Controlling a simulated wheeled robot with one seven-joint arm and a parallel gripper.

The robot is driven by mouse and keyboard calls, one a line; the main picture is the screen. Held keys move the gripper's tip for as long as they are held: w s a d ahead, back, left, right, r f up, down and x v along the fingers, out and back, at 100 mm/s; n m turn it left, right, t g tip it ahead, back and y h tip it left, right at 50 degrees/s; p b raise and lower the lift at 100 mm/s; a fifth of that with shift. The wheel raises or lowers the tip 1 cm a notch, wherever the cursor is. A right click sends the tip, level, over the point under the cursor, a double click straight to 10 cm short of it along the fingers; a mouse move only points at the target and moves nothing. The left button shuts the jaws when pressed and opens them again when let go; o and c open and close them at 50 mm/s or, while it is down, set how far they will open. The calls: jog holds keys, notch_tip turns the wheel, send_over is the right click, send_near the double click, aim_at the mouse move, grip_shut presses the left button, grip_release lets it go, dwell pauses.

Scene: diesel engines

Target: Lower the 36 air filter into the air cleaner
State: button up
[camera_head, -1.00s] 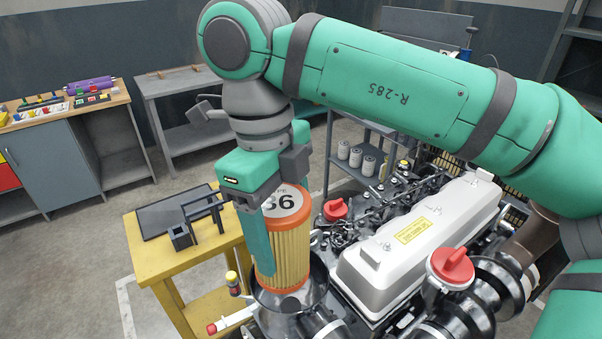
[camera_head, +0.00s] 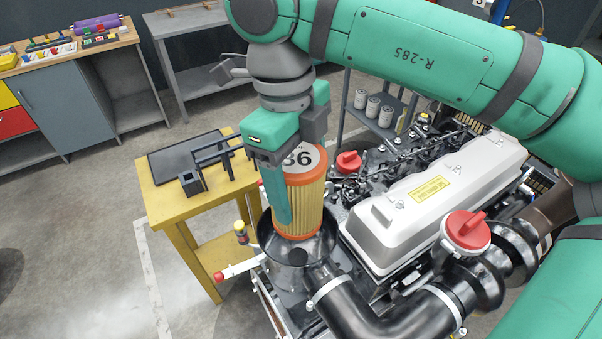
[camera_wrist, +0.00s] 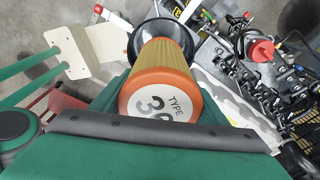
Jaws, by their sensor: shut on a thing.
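The 36 air filter (camera_head: 312,208) is a yellow pleated cylinder with orange end rims and a white top label. My gripper (camera_head: 302,190) is shut on it and holds it roughly upright. The air cleaner (camera_head: 272,238) is a dark open bowl at the near left end of the engine. The filter's lower end is at the bowl's mouth, and the near rim is visible below it. I cannot tell whether it touches the inside. In the wrist view, the filter (camera_wrist: 160,90) points away toward the dark bowl (camera_wrist: 135,48). The bowl's floor is hidden.
The engine with its silver cover (camera_head: 430,205) stands right of the bowl. A black hose (camera_head: 355,305) runs from the bowl to the right. A yellow table (camera_head: 165,200) with a black tray stands to the left. A red cap (camera_head: 466,230) is at the right.

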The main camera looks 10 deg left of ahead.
jog(key=shift+w+f, duration=0.1)
jog(key=shift+f, duration=1)
jog(key=shift+s+a+f, duration=0.1)
jog(key=shift+s+f, duration=0.1)
jog(key=shift+f, duration=5.8)
jog(key=shift+w, duration=0.1)
jog(key=shift+f, duration=0.1)
jog(key=o, duration=1.3)
jog(key=shift+c, duration=0.9)
